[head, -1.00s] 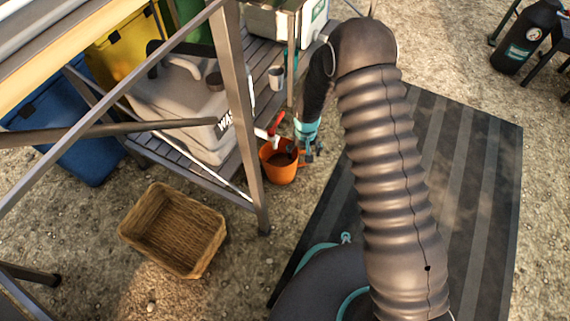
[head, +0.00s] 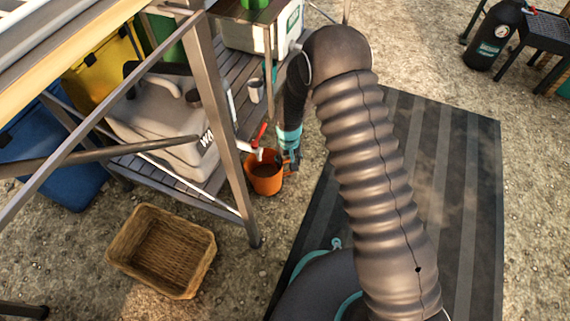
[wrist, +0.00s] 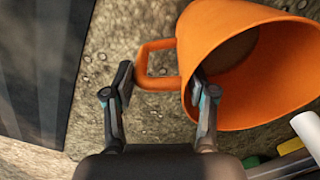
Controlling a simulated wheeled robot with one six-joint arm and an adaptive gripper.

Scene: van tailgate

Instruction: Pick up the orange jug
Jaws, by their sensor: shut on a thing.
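The orange jug (head: 263,181) is upright beside the lower shelf, under a white spout with a red lever. My gripper (head: 289,160) is at its right side in the head view. In the wrist view the jug (wrist: 225,35) has its wide mouth toward the lower right and its handle (wrist: 158,46) on the left. My gripper (wrist: 163,86) is shut on it, one finger outside the handle, the other at the jug's rim. The exact contact of the right finger is hard to see, and so is whether the jug touches the ground.
The red-levered tap (head: 258,140) is just above the jug, on a grey water container (head: 165,120). A metal post (head: 232,130) stands close to its left. A wicker basket (head: 160,252) lies on the gravel at lower left. A dark striped mat (head: 450,200) is at right.

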